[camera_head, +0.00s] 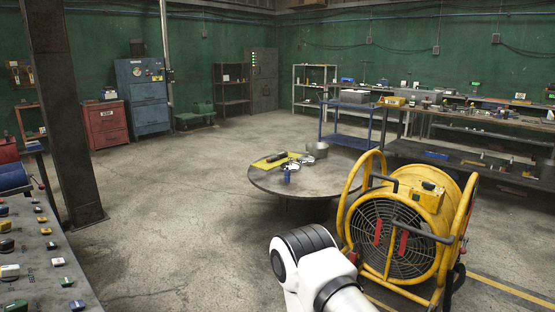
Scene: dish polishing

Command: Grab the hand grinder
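A low round table (315,184) stands mid-room. On it lies a yellow flat mat or board (262,164) with a small dark object (277,156) on it. A small blue and white item (289,169) is at the front of the board, and a grey metal piece (318,149) is at the back right. The hand grinder may be among these, but they are too small for me to tell which it is. Neither gripper is in view. Only a white and black link of my own arm shows at the bottom right.
A large yellow drum fan (412,222) stands close on the right, in front of the table's right side. A rusty column (68,120) and a parts bench (40,262) are on the left. A blue cart (350,141) stands behind the table. Open concrete floor lies left of the table.

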